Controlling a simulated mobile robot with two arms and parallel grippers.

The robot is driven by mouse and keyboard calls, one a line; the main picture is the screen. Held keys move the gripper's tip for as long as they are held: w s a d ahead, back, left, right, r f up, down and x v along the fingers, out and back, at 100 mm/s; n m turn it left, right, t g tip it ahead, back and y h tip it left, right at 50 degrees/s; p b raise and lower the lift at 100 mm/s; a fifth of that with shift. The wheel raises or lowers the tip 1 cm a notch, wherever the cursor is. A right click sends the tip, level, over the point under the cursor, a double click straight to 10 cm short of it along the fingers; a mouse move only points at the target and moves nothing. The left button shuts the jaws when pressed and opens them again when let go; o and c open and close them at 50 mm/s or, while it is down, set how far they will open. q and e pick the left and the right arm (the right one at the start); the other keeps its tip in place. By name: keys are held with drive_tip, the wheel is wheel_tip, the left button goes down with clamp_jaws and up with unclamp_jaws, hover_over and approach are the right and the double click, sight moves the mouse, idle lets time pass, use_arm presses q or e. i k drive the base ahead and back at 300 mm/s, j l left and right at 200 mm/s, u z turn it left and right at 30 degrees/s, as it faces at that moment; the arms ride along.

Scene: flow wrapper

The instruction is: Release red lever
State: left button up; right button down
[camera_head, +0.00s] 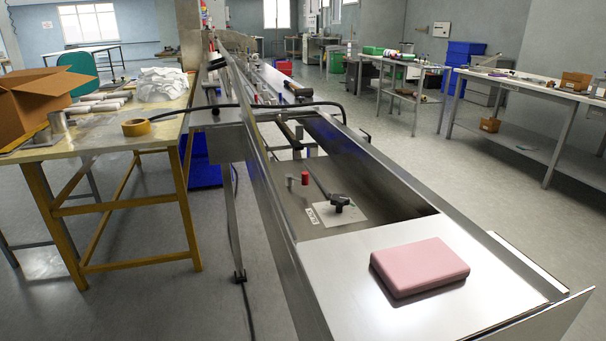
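A black handle with a thin rod (340,201) sits on a light plate to the right and nearer. The rod slants up and left toward the red knob; I cannot tell whether they touch. Neither of my grippers is in view.
A pink block (420,266) lies on the machine's near metal top (345,275). A raised metal rail runs along the machine's left side. A wooden-legged table (100,150) with a cardboard box (40,97) and tape stands left. Floor is clear to the right.

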sight(290, 178)
drive_tip(key=k+u, duration=0.95)
drive_tip(key=i+j, duration=0.05)
